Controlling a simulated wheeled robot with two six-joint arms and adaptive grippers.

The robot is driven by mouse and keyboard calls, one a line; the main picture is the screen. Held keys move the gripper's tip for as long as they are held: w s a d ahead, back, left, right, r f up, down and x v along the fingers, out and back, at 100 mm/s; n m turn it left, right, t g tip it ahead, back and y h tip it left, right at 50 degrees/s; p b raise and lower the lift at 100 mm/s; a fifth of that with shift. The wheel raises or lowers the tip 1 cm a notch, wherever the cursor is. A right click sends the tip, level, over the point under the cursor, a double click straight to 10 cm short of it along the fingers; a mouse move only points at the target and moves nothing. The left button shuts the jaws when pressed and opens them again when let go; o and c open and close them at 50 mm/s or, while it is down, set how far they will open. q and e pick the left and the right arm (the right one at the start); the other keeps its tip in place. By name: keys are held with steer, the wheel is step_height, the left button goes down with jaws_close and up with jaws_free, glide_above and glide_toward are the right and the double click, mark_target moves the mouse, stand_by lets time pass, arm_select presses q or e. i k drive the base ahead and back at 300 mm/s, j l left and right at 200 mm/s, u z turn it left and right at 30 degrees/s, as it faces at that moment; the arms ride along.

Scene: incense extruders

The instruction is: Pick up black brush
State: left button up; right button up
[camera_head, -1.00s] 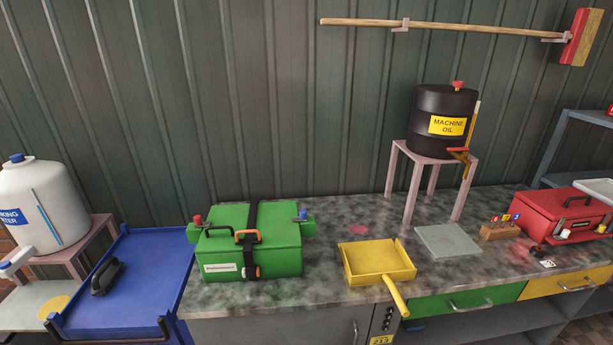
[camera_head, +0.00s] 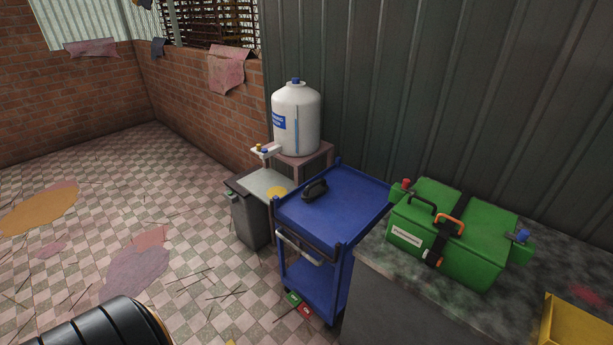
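A black brush (camera_head: 315,190) with a raised handle lies on the top shelf of the blue cart (camera_head: 346,201), near its left end. Nothing touches it from above. Neither of my grippers is in view.
A green toolbox (camera_head: 470,252) stands on the grey workbench (camera_head: 400,292) right of the cart. A white water tank (camera_head: 297,118) on a stand and a grey bin (camera_head: 250,218) are beside the cart. The checkered floor (camera_head: 190,210) to the left is mostly open, with stains and thin sticks.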

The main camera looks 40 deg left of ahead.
mark_target(313, 190)
steer(key=u, duration=1.05)
steer(key=z, duration=1.45)
steer(key=u, duration=1.45)
steer(key=i+j+z, duration=0.1)
steer(key=z, duration=0.3)
steer(key=i+j+z, duration=0.1)
steer(key=j+z, duration=0.25)
steer(key=i+j+z, duration=0.1)
steer(key=j, duration=0.45)
steer(key=i+j+z, duration=0.15)
steer(key=j, duration=0.4)
steer(key=i+j+z, duration=0.1)
steer(key=j, duration=0.5)
steer(key=i+j+z, duration=0.15)
steer(key=j, duration=0.45)
steer(key=i+j+z, duration=0.1)
steer(key=j, duration=0.5)
